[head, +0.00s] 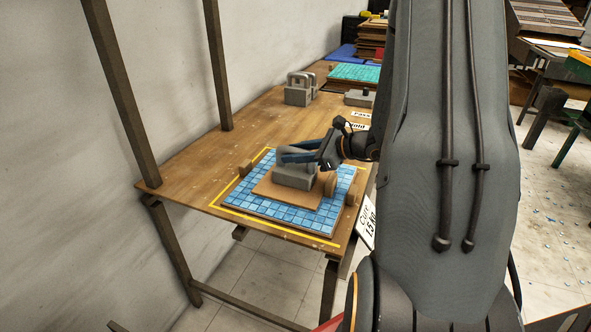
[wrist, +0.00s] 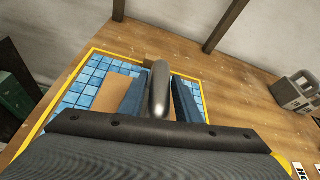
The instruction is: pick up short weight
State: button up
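A grey weight with a loop handle (head: 296,177) sits on a brown board (head: 272,190) on the blue mosaic sheet (head: 237,198). My gripper (head: 297,152) is at the top of this weight, its blue fingers on either side of the handle. In the wrist view the handle (wrist: 160,85) stands between the two fingers, with a narrow gap beside the right one. The fingers look open. A taller grey weight (head: 298,90) stands farther back on the table. A low grey weight (head: 357,98) stands to its right, partly hidden by my arm.
Yellow tape (head: 290,236) frames the mosaic sheet on the wooden table (head: 190,160). Small wooden blocks (head: 245,168) stand at the sheet's edges. A table post (head: 120,95) rises at the left. Stacked teal and blue sheets (head: 362,72) lie at the back.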

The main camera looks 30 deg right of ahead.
grip_shut()
jog(key=shift+r, duration=0.1)
dwell(1.1)
